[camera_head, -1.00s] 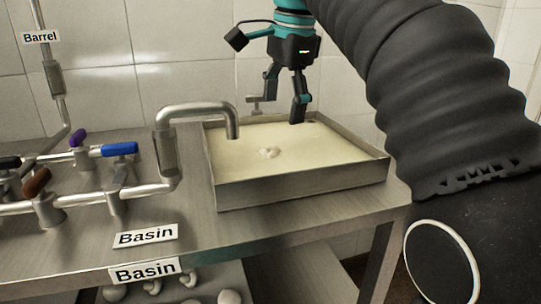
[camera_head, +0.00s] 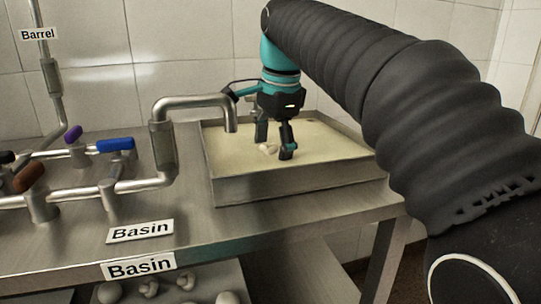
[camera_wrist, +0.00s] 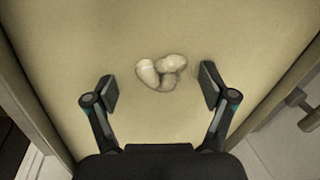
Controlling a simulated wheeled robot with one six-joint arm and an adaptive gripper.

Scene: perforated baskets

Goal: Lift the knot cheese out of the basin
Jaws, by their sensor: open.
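The knot cheese (camera_head: 267,149) is a small pale twisted lump in the creamy liquid of the metal basin (camera_head: 300,180). In the wrist view the knot cheese (camera_wrist: 161,71) lies just ahead of and between the fingertips, with clear gaps on both sides. My gripper (camera_head: 273,146) points down over the basin, its fingers low near the liquid. In the wrist view my gripper (camera_wrist: 159,88) is open and empty. Whether the fingertips touch the liquid cannot be told.
A bent metal spout (camera_head: 195,101) reaches over the basin's left edge. Pipes with coloured valve handles (camera_head: 116,145) stand to the left. Several pale cheese pieces (camera_head: 150,287) lie on a lower shelf. The basin's right part is clear liquid surface.

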